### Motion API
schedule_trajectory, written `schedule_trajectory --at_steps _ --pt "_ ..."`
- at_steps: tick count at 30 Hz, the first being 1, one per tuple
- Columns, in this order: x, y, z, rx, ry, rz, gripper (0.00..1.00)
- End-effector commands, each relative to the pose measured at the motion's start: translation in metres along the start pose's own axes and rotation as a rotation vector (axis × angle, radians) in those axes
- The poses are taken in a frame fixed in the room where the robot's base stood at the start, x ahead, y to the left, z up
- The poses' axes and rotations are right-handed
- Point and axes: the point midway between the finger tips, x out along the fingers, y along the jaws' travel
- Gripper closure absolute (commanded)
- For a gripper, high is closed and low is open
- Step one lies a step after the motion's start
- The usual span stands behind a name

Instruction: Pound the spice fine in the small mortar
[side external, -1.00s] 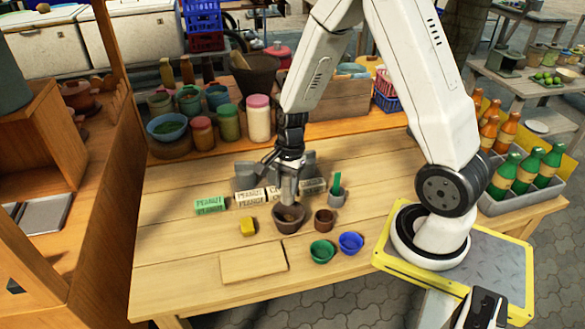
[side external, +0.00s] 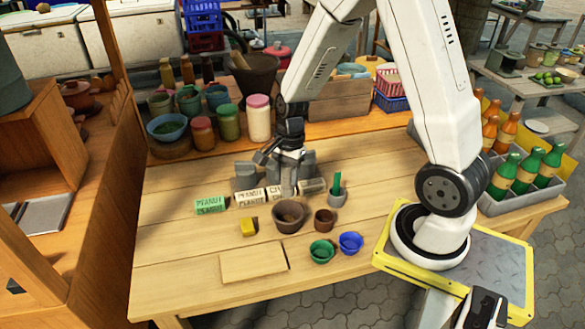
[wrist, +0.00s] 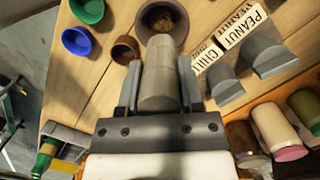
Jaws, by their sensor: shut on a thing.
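The small brown mortar (side external: 289,218) stands upright on the wooden table (side external: 180,240). It also shows at the top of the wrist view (wrist: 146,24), with brown crumbly spice (wrist: 163,20) in it. My gripper (side external: 289,170) is shut on a grey cylindrical pestle (side external: 289,186), held between its two fingers in the wrist view (wrist: 160,80). In the side view the pestle is on the far side of the mortar, clear of its bowl. How high its lower end is above the table I cannot tell.
Beside the mortar are a small brown cup (side external: 324,221), a green bowl (side external: 322,252), a blue bowl (side external: 351,243) and a yellow block (side external: 248,227). A grey cup (side external: 337,196) holds something green. A flat board (side external: 253,264) lies in front.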

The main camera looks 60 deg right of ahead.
Motion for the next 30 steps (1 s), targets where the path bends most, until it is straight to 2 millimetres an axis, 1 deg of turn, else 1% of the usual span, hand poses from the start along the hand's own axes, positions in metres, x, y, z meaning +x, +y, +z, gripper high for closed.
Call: schedule_trajectory --at_steps 9,20,26,30 --pt "0.018 0.000 -0.003 0.001 -0.001 0.003 1.00" --pt "0.022 0.000 -0.004 0.001 0.000 0.001 1.00" --pt "0.029 0.000 -0.004 0.000 0.000 0.002 1.00" --pt "0.038 0.000 -0.006 0.001 0.000 0.002 1.00"
